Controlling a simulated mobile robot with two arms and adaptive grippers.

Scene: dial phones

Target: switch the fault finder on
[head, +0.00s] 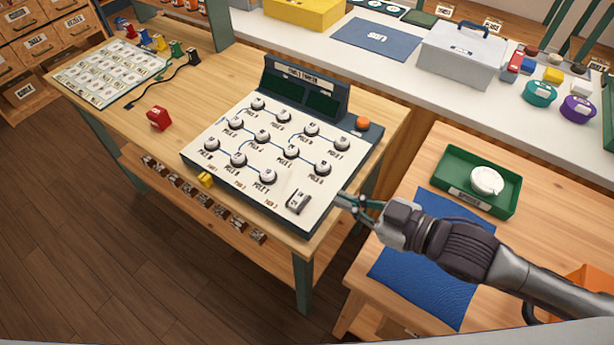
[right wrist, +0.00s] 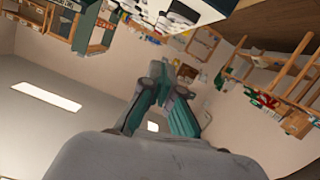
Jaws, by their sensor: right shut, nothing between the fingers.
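A small switch (head: 298,202) sits at the panel's front right corner. An orange button or lamp (head: 363,123) is at its back right. My right gripper (head: 343,200) is shut and empty, just right of the switch by the panel's right edge; I cannot tell whether it touches. In the right wrist view its fingers (right wrist: 165,75) meet near the panel. My left gripper is out of view.
A card sheet (head: 110,72) and a black cable are farther left. On the right table are a green tray (head: 463,192) and a blue cloth (head: 425,290).

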